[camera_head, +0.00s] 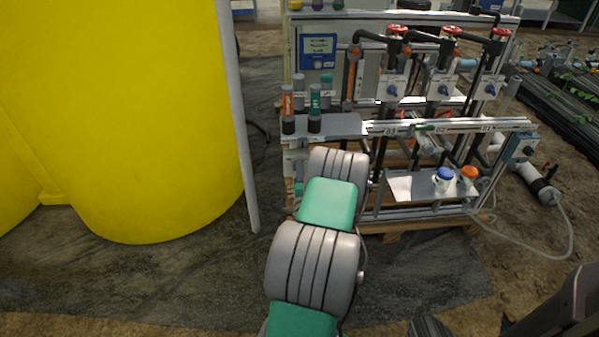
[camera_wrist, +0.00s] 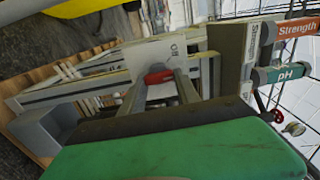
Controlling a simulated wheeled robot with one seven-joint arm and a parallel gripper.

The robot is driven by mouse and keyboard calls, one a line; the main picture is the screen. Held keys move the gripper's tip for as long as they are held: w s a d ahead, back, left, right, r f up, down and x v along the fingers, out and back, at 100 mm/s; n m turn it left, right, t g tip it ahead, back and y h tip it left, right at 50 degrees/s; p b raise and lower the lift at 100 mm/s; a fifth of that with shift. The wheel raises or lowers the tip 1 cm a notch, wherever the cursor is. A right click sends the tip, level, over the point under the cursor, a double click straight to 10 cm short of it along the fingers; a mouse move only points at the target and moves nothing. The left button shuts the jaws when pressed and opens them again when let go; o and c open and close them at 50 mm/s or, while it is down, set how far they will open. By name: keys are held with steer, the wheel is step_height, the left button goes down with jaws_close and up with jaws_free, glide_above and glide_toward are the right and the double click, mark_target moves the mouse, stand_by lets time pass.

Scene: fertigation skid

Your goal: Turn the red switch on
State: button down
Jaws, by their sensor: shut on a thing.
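The red switch (camera_wrist: 158,76) shows in the wrist view as a small red handle in front of a pale plate (camera_wrist: 158,55). My gripper (camera_wrist: 161,84) reaches up to it with two grey fingers, one on each side, and is shut on it. Its base and any on or off mark are hidden or too small to read. In the head view my own arm hides my gripper and the red switch.
A metal skid frame (camera_head: 450,126) stands on a pallet, with red-topped valves (camera_head: 451,33) above. Bottles labelled Strength (camera_wrist: 296,28) and pH (camera_wrist: 285,73) stand close at right in the wrist view. A large yellow tank (camera_head: 120,120) fills the left.

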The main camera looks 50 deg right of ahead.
steer(key=shift+f+m+p, duration=0.15)
steer(key=shift+m+p, duration=0.6)
steer(key=shift+m, duration=1.6)
steer(key=shift+f+m+p, duration=0.1)
steer(key=shift+m+p, duration=0.6)
steer(key=shift+m, duration=1.65)
steer(key=c, duration=1.1)
jaws_free()
steer(key=shift+o, duration=1.1)
steer(key=shift+a, duration=0.1)
